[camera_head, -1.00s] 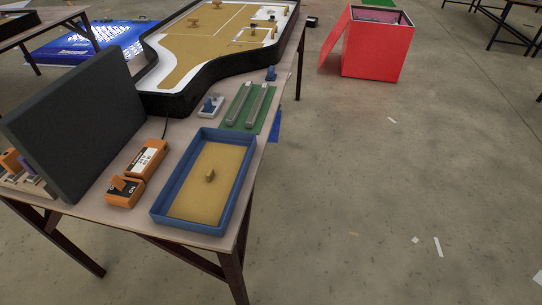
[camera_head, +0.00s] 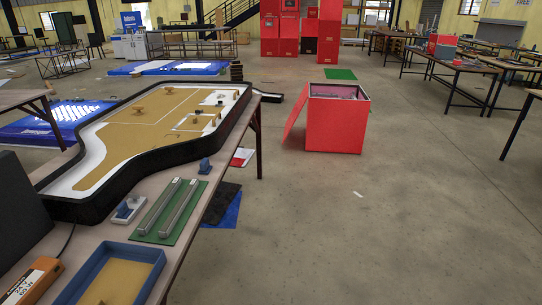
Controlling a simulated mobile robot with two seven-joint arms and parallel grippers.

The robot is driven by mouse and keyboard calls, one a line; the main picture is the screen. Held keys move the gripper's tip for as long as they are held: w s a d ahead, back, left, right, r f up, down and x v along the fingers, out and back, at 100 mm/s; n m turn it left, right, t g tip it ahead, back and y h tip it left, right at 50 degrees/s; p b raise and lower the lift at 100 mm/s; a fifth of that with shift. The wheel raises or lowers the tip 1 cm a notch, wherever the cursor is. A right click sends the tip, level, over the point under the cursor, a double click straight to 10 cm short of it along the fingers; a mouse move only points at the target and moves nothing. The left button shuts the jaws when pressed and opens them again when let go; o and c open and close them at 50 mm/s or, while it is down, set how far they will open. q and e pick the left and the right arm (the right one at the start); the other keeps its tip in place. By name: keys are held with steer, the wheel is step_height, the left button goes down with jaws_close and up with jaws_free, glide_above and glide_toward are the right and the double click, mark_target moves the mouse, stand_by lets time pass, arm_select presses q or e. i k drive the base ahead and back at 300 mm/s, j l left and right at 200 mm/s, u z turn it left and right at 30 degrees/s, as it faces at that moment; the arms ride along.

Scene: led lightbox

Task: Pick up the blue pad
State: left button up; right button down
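A flat blue pad (camera_head: 228,213) lies on the floor just right of the near table. A dark, crumpled-looking sheet (camera_head: 220,198) lies beside it and seems to overlap it; part of the pad is hidden by the table. Larger blue mats with white markings (camera_head: 48,124) lie on the floor at the left, and more blue mats (camera_head: 170,67) lie farther back. I cannot tell from the picture alone which blue item is the pad. Neither of my grippers is in view.
The table holds a black-rimmed board (camera_head: 150,125), a green plate with two grey bars (camera_head: 170,211), a blue tray (camera_head: 148,252) and an orange box (camera_head: 34,281). A red open box (camera_head: 335,122) stands on the floor.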

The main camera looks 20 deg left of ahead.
mark_target(205, 167)
steer(key=i+u, duration=0.3)
steer(key=i, duration=0.2)
steer(key=i+l+u, duration=0.3)
steer(key=i, duration=0.15)
steer(key=i+l+u, duration=0.25)
steer(key=i, duration=0.2)
